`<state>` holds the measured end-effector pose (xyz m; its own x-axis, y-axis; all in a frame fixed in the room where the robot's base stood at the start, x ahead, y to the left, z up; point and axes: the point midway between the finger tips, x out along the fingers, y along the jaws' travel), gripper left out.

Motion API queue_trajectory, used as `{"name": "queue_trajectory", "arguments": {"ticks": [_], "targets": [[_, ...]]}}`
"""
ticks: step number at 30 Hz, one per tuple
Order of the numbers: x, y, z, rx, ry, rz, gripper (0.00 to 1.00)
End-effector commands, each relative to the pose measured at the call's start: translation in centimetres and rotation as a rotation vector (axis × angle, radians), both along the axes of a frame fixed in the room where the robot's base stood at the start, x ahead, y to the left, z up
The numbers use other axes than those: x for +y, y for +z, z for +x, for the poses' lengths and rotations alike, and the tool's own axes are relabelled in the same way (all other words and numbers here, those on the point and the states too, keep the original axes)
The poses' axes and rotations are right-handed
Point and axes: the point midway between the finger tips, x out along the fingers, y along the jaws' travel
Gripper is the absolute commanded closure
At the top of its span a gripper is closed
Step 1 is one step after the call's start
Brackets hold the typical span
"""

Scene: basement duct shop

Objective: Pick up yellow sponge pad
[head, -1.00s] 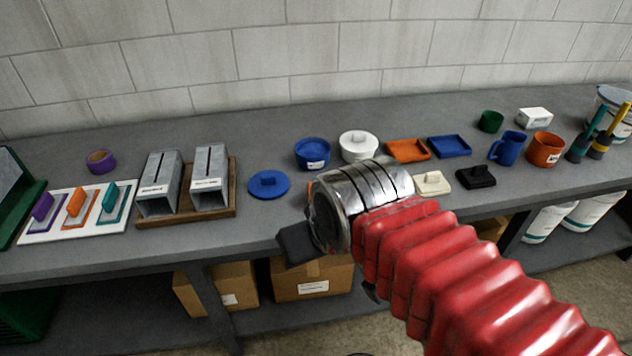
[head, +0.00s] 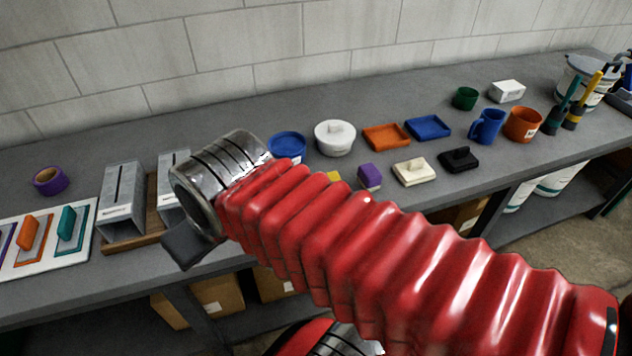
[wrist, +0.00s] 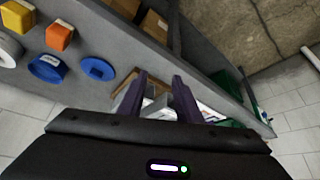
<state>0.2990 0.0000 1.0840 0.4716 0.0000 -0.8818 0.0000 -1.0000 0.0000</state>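The yellow sponge pad (head: 334,176) shows only as a small yellow patch behind my red arm sleeve in the head view; most of it is hidden. A yellow block, which looks like the same pad, is at the top left corner of the wrist view (wrist: 12,19), next to an orange block (wrist: 59,37). My gripper (wrist: 159,92) is open, its two dark fingers apart with nothing held between them. It is well to one side of the yellow pad, over the bench near the grey metal boxes (head: 122,200). In the head view its fingertips are not clear.
A blue disc (wrist: 98,68) lies between gripper and pad. Orange (head: 386,137) and blue (head: 428,128) trays sit behind.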

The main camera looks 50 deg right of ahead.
Motion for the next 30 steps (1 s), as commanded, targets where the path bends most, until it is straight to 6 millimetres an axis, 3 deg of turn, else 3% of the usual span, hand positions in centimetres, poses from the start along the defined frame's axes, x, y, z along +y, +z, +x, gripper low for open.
{"name": "queue_trajectory", "arguments": {"ticks": [9,18,25,30], "targets": [[0.0,0.0,0.0,0.000,0.000,0.000,0.68],[-1.2,0.5,1.0,0.032,-0.130,0.038,0.47],[-6.1,1.3,3.4,0.104,-0.477,0.135,0.31],[-10.9,1.5,4.8,0.155,-0.774,0.215,0.30]]}}
